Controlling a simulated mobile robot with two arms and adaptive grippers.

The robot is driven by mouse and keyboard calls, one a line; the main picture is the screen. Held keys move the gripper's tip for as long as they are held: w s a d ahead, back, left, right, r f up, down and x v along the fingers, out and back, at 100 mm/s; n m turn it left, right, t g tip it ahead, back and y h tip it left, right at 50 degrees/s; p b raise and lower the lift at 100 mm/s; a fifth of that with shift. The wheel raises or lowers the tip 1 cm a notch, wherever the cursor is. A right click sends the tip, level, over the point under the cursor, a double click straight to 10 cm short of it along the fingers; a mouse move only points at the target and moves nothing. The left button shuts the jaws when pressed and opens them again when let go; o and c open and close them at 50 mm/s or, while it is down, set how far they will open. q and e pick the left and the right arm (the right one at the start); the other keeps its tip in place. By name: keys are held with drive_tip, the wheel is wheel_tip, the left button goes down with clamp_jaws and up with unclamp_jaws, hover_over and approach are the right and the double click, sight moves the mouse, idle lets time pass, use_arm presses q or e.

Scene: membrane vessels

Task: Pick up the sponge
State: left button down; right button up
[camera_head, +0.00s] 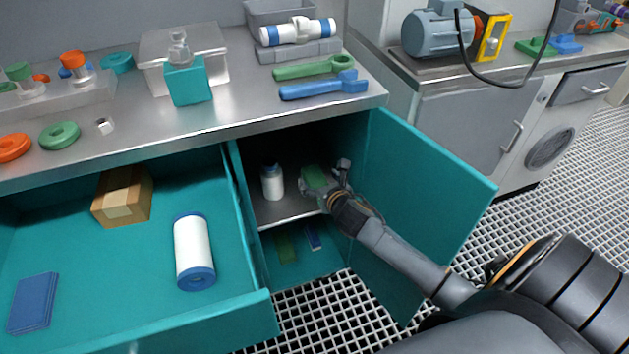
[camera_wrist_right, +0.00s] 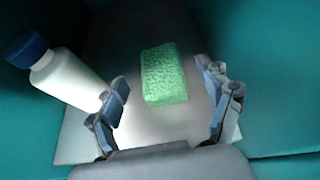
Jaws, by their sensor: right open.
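The sponge (camera_wrist_right: 164,75) is a green block lying on the shelf inside the open cabinet. In the head view the sponge (camera_head: 314,177) shows partly, just beyond my right gripper (camera_head: 332,184). In the right wrist view my right gripper (camera_wrist_right: 168,104) is open, with one finger on each side of the near end of the sponge. I see a gap between each finger and the sponge. My left gripper is not in view.
A white bottle with a blue cap (camera_wrist_right: 72,80) stands left of the left finger, close to it; it also shows in the head view (camera_head: 272,182). The open teal door (camera_head: 425,190) is right of my arm. An open drawer (camera_head: 120,290) lies left, holding a white cylinder (camera_head: 193,250) and a box.

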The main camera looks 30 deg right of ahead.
sight(315, 176)
drive_tip(key=x, duration=0.1)
drive_tip(key=b+x, duration=0.1)
drive_tip(key=x, duration=0.1)
drive_tip(key=shift+s+f, duration=0.1)
drive_tip(key=shift+f, duration=0.15)
drive_tip(key=shift+w+f, duration=0.15)
drive_tip(key=shift+w, duration=0.3)
use_arm(q)
drive_tip(key=shift+w+d+f+t, duration=0.25)
drive_tip(key=shift+w+f+t, duration=0.15)
drive_tip(key=shift+w+f, duration=0.3)
drive_tip(key=shift+w+r, duration=0.1)
use_arm(e)
drive_tip(key=c, duration=1)
drive_tip(key=shift+c, duration=0.2)
